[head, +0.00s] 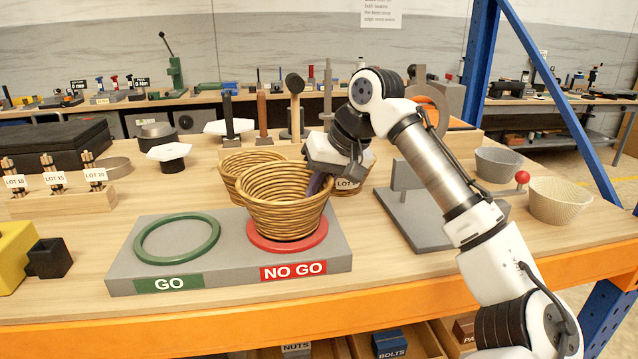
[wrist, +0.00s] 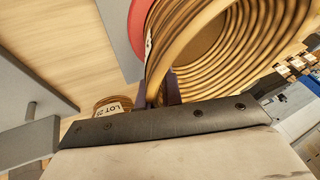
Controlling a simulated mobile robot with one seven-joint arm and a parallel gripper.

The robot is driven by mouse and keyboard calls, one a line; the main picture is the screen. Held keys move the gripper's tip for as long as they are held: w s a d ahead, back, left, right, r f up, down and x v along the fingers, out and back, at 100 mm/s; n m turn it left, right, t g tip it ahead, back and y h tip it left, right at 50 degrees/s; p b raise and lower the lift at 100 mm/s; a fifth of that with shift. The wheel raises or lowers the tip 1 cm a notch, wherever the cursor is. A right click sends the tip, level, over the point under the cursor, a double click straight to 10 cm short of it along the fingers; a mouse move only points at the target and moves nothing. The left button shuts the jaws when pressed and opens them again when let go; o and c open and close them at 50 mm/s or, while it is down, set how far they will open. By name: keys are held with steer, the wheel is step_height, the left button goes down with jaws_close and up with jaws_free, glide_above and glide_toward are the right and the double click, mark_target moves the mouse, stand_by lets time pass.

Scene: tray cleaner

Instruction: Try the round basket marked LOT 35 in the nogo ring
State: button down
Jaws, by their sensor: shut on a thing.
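A round, coiled tan basket (head: 283,205) stands upright at the red NO GO ring (head: 322,236) on the grey gauge block (head: 230,258). Its base is inside the ring's outline; I cannot tell whether it is seated or just above. My gripper (head: 318,183) is shut on the basket's right wall near the rim. The wrist view shows the fingers (wrist: 160,92) pinching the basket wall (wrist: 205,45). A tag on this basket is seen edge-on and unreadable. The green GO ring (head: 178,240) on the left is empty.
Another coiled basket (head: 243,168) stands behind the held one. A tagged basket (head: 349,184) is behind my gripper; it also shows in the wrist view (wrist: 107,101). A grey stand (head: 425,215) is right. Grey (head: 497,165) and cream (head: 560,201) baskets lie farther right.

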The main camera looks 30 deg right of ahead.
steer(key=shift+f, duration=0.25)
stand_by(0.4)
steer(key=c, duration=1.5)
jaws_free()
steer(key=v, duration=1.4)
steer(key=shift+f, duration=0.1)
steer(key=shift+s, duration=0.1)
